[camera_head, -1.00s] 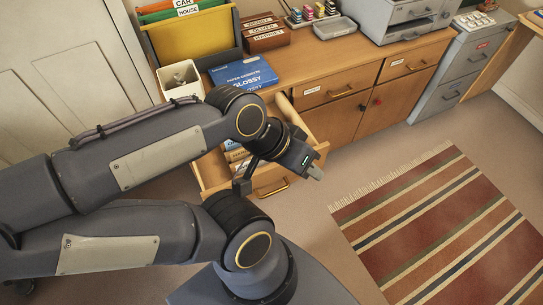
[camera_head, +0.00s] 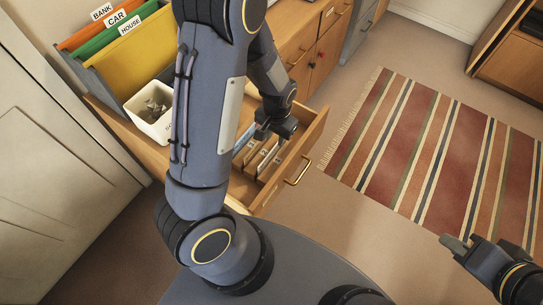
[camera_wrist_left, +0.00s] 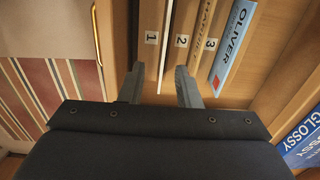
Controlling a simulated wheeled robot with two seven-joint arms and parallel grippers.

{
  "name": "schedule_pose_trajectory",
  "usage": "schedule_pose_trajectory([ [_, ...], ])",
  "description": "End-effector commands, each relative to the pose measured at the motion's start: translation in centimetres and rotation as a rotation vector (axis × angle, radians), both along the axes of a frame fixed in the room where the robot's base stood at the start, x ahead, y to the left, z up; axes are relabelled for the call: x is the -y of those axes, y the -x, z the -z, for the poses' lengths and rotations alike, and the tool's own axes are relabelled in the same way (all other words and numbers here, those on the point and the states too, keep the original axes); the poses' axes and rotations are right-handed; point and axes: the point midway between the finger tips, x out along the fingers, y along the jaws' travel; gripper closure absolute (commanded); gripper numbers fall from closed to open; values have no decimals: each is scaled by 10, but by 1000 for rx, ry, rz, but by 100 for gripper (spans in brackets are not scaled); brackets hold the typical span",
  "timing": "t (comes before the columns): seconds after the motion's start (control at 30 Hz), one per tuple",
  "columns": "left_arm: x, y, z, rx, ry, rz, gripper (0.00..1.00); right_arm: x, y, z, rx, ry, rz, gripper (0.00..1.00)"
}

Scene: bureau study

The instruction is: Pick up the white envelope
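My left gripper (camera_head: 268,132) hangs over the open wooden drawer (camera_head: 308,148) in the head view. My left arm hides part of the drawer. My right gripper (camera_head: 455,243) is at the lower right over bare floor, its opening unclear.
A white bin (camera_head: 150,112) and a hanging-file box with CAR and HOUSE tabs (camera_head: 125,42) stand on the desk. A blue GLOSSY pack (camera_wrist_left: 305,137) shows beside the drawer in the wrist view. A striped rug (camera_head: 430,150) lies on the floor beyond the drawer.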

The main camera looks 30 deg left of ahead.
Motion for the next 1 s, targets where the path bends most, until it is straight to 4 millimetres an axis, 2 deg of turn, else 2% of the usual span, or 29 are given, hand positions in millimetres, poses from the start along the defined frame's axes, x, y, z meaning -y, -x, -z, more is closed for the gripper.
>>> schedule_pose_trajectory([
  [0.67, -9, -2, 84, -15, -30, 22, 70, 0, 0, 0, 0, 0, 0, 80],
  [0.8, -10, -2, 90, -13, -29, 21, 70, 0, 0, 0, 0, 0, 0, 80],
  [1.0, -10, -3, 90, -12, -29, 21, 71, 0, 0, 0, 0, 0, 0, 80],
])
